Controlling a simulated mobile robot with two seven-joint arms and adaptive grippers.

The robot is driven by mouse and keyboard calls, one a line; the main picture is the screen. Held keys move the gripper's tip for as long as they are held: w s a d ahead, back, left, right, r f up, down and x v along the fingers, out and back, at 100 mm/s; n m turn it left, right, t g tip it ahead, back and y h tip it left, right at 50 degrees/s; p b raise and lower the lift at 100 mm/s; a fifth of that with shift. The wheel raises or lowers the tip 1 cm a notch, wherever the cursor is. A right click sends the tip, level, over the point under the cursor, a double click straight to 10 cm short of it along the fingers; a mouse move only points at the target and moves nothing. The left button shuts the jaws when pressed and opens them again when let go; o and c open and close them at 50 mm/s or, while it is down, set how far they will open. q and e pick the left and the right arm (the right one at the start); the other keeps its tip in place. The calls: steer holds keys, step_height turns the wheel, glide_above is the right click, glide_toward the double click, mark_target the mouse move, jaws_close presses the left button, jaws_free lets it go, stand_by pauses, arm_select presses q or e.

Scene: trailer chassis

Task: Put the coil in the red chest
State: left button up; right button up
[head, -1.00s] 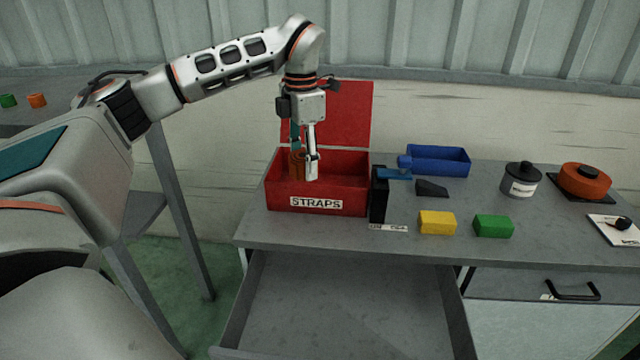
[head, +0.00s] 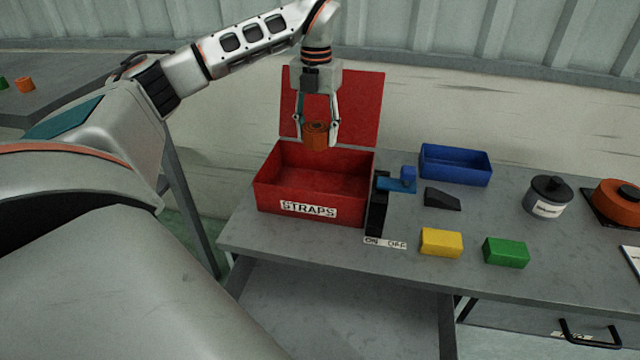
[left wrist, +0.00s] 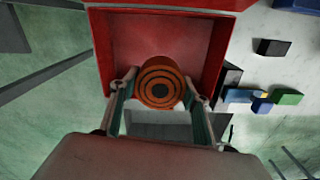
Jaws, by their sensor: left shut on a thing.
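The orange coil (head: 316,135) is held between the fingers of my left gripper (head: 316,122), above the red chest (head: 270,198). The chest has its lid open at the back and a STRAPS label on its front. In the left wrist view the coil (left wrist: 161,83) shows its ringed end between the two fingers (left wrist: 160,100), with the red chest (left wrist: 104,50) behind it. The inside of the chest that shows in the head view looks empty. My right gripper is not in view.
Right of the chest are a black post with a blue lever (head: 398,185), a blue bin (head: 455,166), a black wedge (head: 441,199), a yellow block (head: 441,243), a green block (head: 506,252), a dark-lidded canister (head: 548,197) and an orange round reel (head: 618,203).

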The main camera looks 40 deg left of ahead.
mark_target(317, 145)
arm_select(q)
step_height(317, 145, down, 16)
steer(key=shift+w+f, duration=0.1)
stand_by(0.4)
steer(key=o, duration=1.2)
steer(key=shift+f, duration=0.1)
steer(key=shift+o, duration=0.2)
step_height(317, 145, up, 12)
steer(key=shift+r, duration=0.15)
